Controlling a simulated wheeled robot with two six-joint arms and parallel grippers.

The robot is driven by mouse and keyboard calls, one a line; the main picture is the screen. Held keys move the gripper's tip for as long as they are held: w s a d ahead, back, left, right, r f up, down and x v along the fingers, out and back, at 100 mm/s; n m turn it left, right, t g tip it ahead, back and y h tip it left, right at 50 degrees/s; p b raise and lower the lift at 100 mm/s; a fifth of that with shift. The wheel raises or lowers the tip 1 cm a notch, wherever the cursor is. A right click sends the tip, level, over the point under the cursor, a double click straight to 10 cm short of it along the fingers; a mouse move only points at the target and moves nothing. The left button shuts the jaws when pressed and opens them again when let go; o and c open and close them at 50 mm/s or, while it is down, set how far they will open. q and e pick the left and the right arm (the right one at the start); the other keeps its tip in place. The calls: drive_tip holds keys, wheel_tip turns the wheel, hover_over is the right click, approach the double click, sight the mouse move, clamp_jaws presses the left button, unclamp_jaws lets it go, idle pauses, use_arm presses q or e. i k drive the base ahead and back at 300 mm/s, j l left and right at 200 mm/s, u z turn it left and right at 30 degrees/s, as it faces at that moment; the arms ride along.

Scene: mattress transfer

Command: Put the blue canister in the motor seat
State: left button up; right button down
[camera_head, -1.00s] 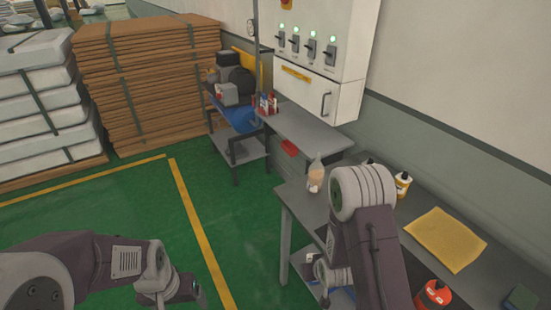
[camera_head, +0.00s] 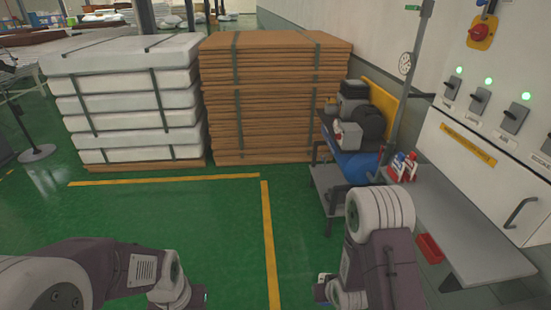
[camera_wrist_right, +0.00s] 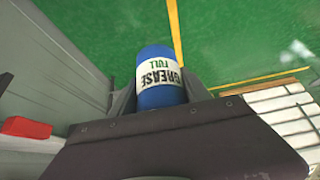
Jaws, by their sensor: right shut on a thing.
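The blue canister (camera_wrist_right: 160,80) has a white label reading "GREASE FULL". In the right wrist view, my right gripper (camera_wrist_right: 158,95) is shut on it, with one finger on each side. The canister's lower part is hidden behind the gripper body. In the head view, my right arm hides most of that gripper. My left gripper (camera_head: 195,298) is at the bottom edge of the head view, over the green floor, its jaws not clear. I cannot make out a motor seat for certain; a machine with a dark motor-like part (camera_head: 368,122) and blue tank (camera_head: 357,168) stands on a cart.
A grey bench (camera_head: 455,225) with red-and-white bottles (camera_head: 402,167) runs along the right wall below a switch cabinet (camera_head: 490,150). A red bin (camera_head: 429,248) is by the bench. Stacked brown boards (camera_head: 270,100) and white mattresses (camera_head: 125,95) stand behind open green floor.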

sight(360, 103)
drive_tip(key=i+z, duration=0.1)
drive_tip(key=i, duration=0.45)
drive_tip(key=i+j+z, duration=0.1)
drive_tip(key=i, duration=0.5)
drive_tip(key=i+j+z, duration=0.1)
drive_tip(key=i, duration=0.45)
drive_tip(key=i+j+z, duration=0.1)
drive_tip(key=i+j, duration=0.15)
drive_tip(key=i, duration=0.3)
drive_tip(key=i+j+z, duration=0.1)
drive_tip(key=i, duration=0.45)
drive_tip(key=j, duration=0.1)
